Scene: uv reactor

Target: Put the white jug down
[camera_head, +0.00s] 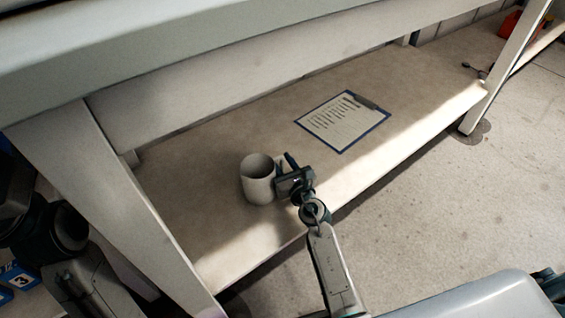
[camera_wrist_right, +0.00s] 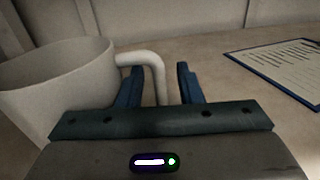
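The white jug (camera_head: 257,185) stands upright on the lower shelf, left of the middle of the head view. In the right wrist view the jug (camera_wrist_right: 60,85) fills the left side, its handle (camera_wrist_right: 158,75) toward my gripper. My right gripper (camera_head: 284,166) is at the jug's right side. In the right wrist view its two blue fingers (camera_wrist_right: 160,83) are apart, one on each side of the handle, with visible gaps. My left arm shows at the left edge of the head view; its fingers do not show.
The wooden shelf (camera_head: 205,205) carries a blue-edged clipboard (camera_head: 343,120) with paper, right of the jug. White table legs (camera_head: 140,205) flank the shelf, and a beam (camera_head: 240,70) runs above it. A red object (camera_head: 509,24) lies far right. Shelf around the clipboard is mostly clear.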

